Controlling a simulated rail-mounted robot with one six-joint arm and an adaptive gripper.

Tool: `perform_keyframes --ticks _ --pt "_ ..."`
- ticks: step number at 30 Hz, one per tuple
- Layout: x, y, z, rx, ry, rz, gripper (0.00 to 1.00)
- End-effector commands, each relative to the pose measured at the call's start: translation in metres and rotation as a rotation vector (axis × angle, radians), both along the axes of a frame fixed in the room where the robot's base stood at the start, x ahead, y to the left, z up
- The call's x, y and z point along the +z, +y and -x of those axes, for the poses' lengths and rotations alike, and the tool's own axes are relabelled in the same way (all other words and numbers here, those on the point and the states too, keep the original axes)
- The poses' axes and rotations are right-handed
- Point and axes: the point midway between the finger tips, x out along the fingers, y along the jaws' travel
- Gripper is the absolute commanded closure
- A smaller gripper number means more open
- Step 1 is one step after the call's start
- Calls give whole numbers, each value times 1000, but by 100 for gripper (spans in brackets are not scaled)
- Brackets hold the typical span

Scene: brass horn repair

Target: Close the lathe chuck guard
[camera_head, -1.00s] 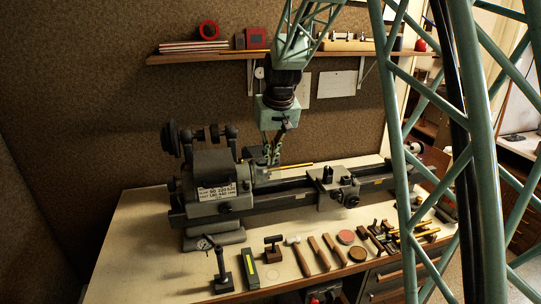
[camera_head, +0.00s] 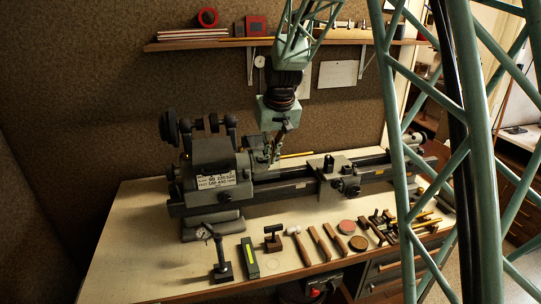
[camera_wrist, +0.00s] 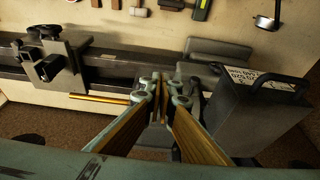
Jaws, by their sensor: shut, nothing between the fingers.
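The grey lathe headstock (camera_head: 212,165) stands at the left of the bench, and it also shows at the right of the wrist view (camera_wrist: 258,112). My gripper (camera_head: 270,160) points down just right of the headstock, by the chuck area. In the wrist view my gripper (camera_wrist: 163,98) is shut, its fingertips close together with nothing seen between them. The chuck and its guard are mostly hidden behind my fingers, so I cannot tell how the guard is tilted or whether my fingertips touch it. A brass rod (camera_wrist: 98,98) extends along the lathe axis, left of the fingertips in the wrist view.
The lathe carriage (camera_head: 340,180) sits on the bed to the right. Hand tools, including a dial gauge stand (camera_head: 222,262) and a mallet (camera_head: 297,243), lie along the front of the bench (camera_head: 130,245). A wall shelf (camera_head: 220,43) runs behind my arm.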

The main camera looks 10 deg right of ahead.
Motion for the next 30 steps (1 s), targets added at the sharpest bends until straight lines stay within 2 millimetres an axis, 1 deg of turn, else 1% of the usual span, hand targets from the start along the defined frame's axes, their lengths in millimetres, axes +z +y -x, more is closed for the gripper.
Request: perform_keyframes --ticks 1,4,19,23,30 --pt "-5 0 0 0 1 0 100" --pt "-8 0 0 0 0 0 100" --pt "-7 0 2 0 1 0 100" --pt "-2 0 3 0 0 0 100" --pt "18 -2 11 0 -2 0 100"
